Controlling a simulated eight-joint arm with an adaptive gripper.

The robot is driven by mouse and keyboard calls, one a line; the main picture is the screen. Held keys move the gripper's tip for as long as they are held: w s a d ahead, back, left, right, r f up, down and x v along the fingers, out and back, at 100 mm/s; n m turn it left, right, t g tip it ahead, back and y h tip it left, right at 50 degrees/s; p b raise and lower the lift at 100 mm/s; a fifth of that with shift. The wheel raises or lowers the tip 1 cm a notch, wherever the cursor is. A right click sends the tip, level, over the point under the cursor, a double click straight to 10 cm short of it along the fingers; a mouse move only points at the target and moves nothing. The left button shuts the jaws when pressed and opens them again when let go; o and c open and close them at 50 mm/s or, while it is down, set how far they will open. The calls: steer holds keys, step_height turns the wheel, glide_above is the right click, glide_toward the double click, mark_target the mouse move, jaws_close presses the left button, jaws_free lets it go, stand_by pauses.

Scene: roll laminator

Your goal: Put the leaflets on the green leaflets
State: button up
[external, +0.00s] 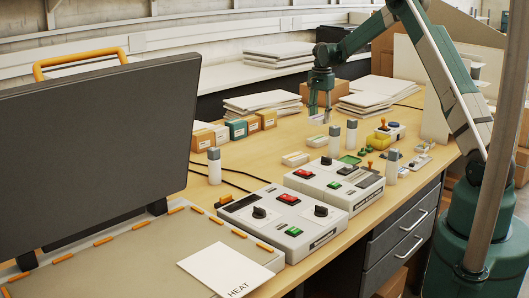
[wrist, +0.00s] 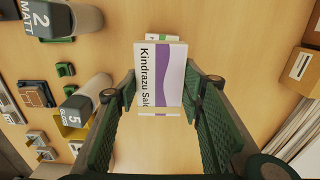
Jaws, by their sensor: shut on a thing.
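My gripper (external: 321,106) is shut on a white leaflet stack with a purple wave and the print "Kindrazu Salo". The held leaflets (wrist: 164,72) sit between both fingers in the wrist view. In the external view they hang above the table, small and partly hidden by the fingers. Just past their far edge in the wrist view, a small white piece with green marks (wrist: 165,38) shows, mostly covered; it looks like the green leaflets. In the external view, small flat stacks (external: 295,159) (external: 318,141) lie on the table below my gripper; their colours are hard to tell.
Grey-capped bottles (external: 334,141) stand near the stacks, and show at the left in the wrist view (wrist: 85,102). A yellow holder (external: 379,141) and stamps are to the right. Boxes (external: 237,129) line the back. The laminator control units (external: 283,221) stand in front.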

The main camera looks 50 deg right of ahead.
mark_target(319, 138)
steer(key=shift+f, duration=1.8)
steer(key=shift+f, duration=1.85)
steer(key=shift+f, duration=0.2)
steer(key=o, duration=1)
steer(key=shift+c, duration=0.2)
steer(key=shift+r, duration=0.15)
step_height(319, 138, up, 12)
steer(key=shift+r, duration=0.1)
